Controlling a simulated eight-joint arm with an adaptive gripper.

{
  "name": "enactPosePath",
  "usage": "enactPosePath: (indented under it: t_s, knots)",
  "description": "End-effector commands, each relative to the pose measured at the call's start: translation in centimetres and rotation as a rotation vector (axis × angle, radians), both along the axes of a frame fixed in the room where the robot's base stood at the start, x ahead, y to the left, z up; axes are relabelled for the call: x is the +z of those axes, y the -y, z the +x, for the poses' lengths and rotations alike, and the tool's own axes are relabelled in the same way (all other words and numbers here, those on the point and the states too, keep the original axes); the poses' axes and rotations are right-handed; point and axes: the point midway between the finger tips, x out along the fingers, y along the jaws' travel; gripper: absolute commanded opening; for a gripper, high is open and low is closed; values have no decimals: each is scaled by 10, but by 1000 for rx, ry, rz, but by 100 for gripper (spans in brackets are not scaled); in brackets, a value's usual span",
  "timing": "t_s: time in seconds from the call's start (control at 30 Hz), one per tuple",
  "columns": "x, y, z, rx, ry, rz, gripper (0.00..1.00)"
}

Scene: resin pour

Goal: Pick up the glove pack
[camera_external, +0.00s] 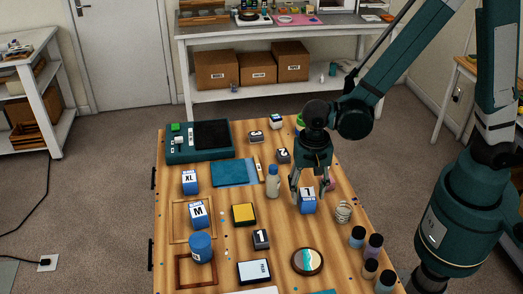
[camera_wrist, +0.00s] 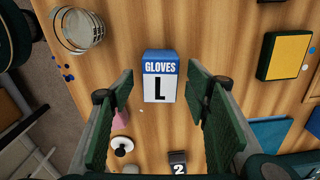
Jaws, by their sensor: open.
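A blue-and-white glove pack marked L (camera_wrist: 160,82) stands on the wooden table, and it also shows in the external view (camera_external: 307,205). My gripper (camera_external: 311,184) points down over this pack. In the wrist view its two green fingers are spread, one on each side of the pack, with gaps between; I cannot tell how far above the table the tips are. Two similar blue-and-white packs, marked XL (camera_external: 190,183) and M (camera_external: 199,215), stand on the left side of the table.
A wire-like cup (camera_external: 343,212) stands right of the L pack, and a pale bottle (camera_external: 273,182) left of it. A yellow-topped block (camera_external: 243,215), a round coaster (camera_external: 307,261) and several dark jars (camera_external: 373,247) are nearby. A small block marked 2 (camera_wrist: 178,163) shows in the wrist view.

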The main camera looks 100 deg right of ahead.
Motion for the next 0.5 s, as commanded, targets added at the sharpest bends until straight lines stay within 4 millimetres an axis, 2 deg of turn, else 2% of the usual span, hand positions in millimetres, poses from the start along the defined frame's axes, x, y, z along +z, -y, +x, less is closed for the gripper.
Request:
enactPosePath:
  t_s: [0.23, 0.5]
  knots:
    - [-23, -1, 0, 0, 0, 0, 48]
    - [-31, -1, 0, 0, 0, 0, 48]
